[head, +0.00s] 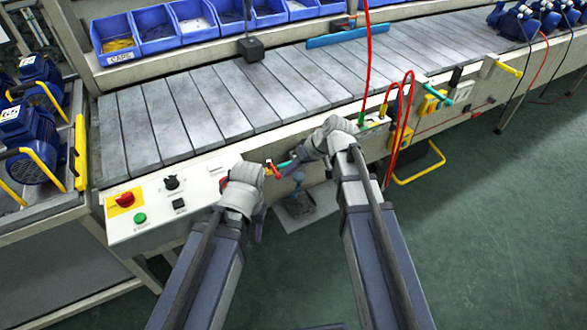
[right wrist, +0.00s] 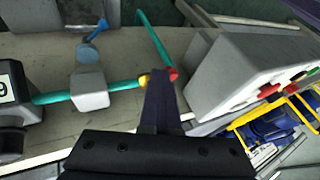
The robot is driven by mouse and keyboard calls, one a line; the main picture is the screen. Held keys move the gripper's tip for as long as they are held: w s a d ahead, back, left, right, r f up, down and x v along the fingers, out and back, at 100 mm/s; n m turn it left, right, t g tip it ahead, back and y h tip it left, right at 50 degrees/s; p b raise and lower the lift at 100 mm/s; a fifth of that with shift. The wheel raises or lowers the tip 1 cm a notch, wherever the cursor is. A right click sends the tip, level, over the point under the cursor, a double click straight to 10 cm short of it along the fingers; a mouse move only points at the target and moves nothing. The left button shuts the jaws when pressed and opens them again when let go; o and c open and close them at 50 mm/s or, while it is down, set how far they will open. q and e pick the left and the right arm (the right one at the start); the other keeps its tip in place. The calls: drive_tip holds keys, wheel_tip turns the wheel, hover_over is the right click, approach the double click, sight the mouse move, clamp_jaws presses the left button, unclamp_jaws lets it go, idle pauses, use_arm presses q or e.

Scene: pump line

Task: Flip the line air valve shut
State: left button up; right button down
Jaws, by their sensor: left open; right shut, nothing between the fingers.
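The line air valve (head: 273,169) shows as a small red and yellow piece on the front of the line, between my two grippers. In the right wrist view a yellow end (right wrist: 145,78) and a red end (right wrist: 172,73) show beside my shut right gripper (right wrist: 162,92), which partly hides the valve. Its lever angle cannot be told. A teal hose (right wrist: 105,86) runs to the yellow end. In the head view my right gripper (head: 303,154) is right of the valve, shut and empty. My left gripper (head: 262,195) is open, just left of and below it.
A control box (head: 155,215) with red, green and black controls is at the left. A blue paddle-like part (right wrist: 92,45) stands near a grey block (right wrist: 89,90). Red hoses (head: 402,115) hang at the right. Open green floor (head: 480,230) lies right.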

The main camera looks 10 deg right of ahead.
idle(0.3)
drive_tip(key=shift+w+d, duration=0.4)
drive_tip(key=shift+w, duration=0.25)
